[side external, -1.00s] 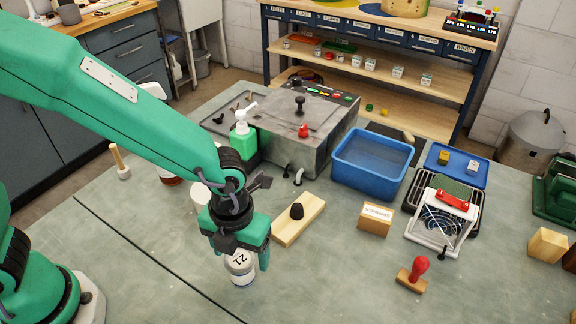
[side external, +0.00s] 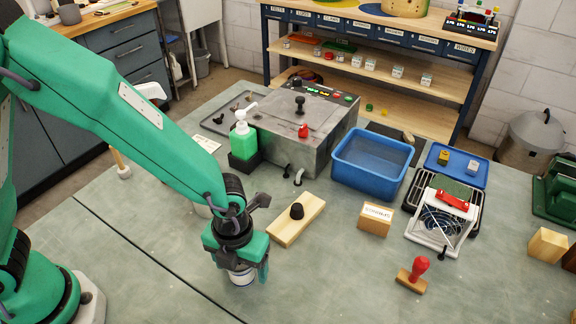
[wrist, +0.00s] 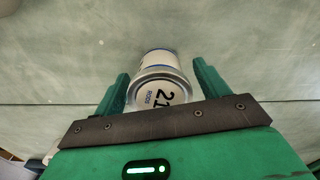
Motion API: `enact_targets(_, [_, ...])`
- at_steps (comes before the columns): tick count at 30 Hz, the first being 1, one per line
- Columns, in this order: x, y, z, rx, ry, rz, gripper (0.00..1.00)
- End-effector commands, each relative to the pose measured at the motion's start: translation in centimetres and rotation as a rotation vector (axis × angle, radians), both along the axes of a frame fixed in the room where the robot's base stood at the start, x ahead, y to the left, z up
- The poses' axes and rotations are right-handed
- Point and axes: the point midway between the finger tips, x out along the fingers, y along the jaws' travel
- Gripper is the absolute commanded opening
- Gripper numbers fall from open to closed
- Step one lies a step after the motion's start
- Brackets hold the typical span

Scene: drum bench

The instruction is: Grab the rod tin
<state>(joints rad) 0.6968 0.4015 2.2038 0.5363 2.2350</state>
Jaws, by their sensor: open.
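The rod tin (side external: 243,277) is a small round can with a white label and blue bands, standing on the bench. In the wrist view its lid (wrist: 160,94) reads "21" with "RODS" beside it. My gripper (side external: 240,272) is lowered over the tin and hides most of its upper part in the side view. In the wrist view my gripper (wrist: 160,88) is open, with one green finger on each side of the tin. A gap shows between the tin and the right finger; the left finger is close, and I cannot tell whether it touches.
A wooden block with a black knob (side external: 298,220) lies just right of my gripper. The front bench surface is clear.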

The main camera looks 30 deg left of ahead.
Motion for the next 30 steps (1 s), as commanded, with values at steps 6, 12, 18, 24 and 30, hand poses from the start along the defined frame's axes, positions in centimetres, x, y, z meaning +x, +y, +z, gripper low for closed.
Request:
enact_targets(6, [0.0,0.0,0.0,0.000,0.000,0.000,0.64])
enact_targets(12, [0.0,0.0,0.1,-0.001,-0.001,0.000,0.28])
enact_targets(18, [0.0,0.0,0.1,-0.001,-0.001,0.000,0.28])
enact_targets(24, [0.0,0.0,0.5,-0.002,-0.001,0.000,0.28])
enact_targets(30, [0.1,-0.1,1.8,-0.003,-0.003,0.000,0.28])
